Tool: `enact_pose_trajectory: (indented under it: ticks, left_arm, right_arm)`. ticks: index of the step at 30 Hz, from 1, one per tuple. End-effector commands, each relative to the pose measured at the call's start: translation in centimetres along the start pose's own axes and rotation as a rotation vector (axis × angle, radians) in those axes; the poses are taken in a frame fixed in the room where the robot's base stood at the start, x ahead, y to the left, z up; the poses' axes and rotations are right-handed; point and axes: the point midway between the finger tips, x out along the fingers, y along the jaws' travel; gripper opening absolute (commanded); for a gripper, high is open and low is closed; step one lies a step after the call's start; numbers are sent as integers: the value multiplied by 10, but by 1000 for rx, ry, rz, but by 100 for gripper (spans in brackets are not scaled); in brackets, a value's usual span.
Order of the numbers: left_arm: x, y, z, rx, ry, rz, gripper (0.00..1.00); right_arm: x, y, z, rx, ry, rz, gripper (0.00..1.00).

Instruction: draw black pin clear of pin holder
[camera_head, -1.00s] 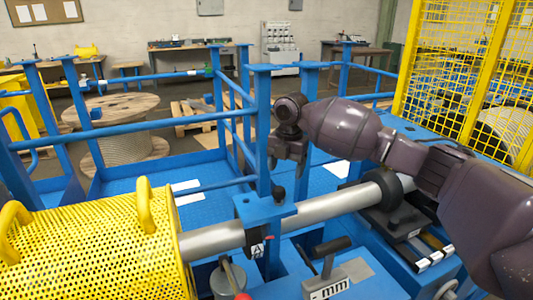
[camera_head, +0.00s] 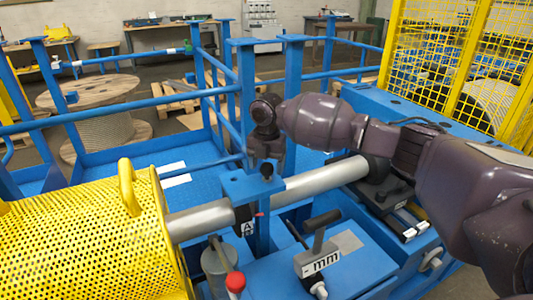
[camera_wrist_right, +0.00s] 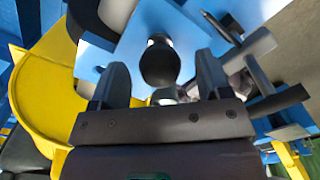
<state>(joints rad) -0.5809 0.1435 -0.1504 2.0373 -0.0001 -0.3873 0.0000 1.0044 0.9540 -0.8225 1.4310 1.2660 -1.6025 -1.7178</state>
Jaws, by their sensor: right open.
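The black pin's round knob (camera_head: 267,171) stands on top of the blue pin holder (camera_head: 240,185), a block on a post across the silver bar. In the right wrist view the dark knob (camera_wrist_right: 160,62) shows between and beyond the two spread fingers of my right gripper (camera_wrist_right: 163,80). The gripper is open, and I cannot tell whether a finger touches the knob. My left gripper is not in view.
The silver bar (camera_head: 318,182) runs from the yellow perforated guard (camera_head: 75,245) to a dark clamp at right. A T-handled block marked "mm" (camera_head: 318,262) and a red-knobbed lever (camera_head: 235,282) stand in front. Blue railings stand behind.

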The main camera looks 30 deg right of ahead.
Motion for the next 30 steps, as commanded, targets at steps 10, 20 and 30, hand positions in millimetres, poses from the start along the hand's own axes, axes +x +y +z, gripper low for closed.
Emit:
enact_pose_trajectory:
  ticks: [10,20,30]
  left_arm:
    - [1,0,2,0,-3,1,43]
    - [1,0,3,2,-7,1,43]
    - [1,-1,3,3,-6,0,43]
  right_arm:
    - [15,0,0,0,-1,-1,71]
    - [14,0,0,0,-1,0,46]
    - [12,0,0,0,-1,1,13]
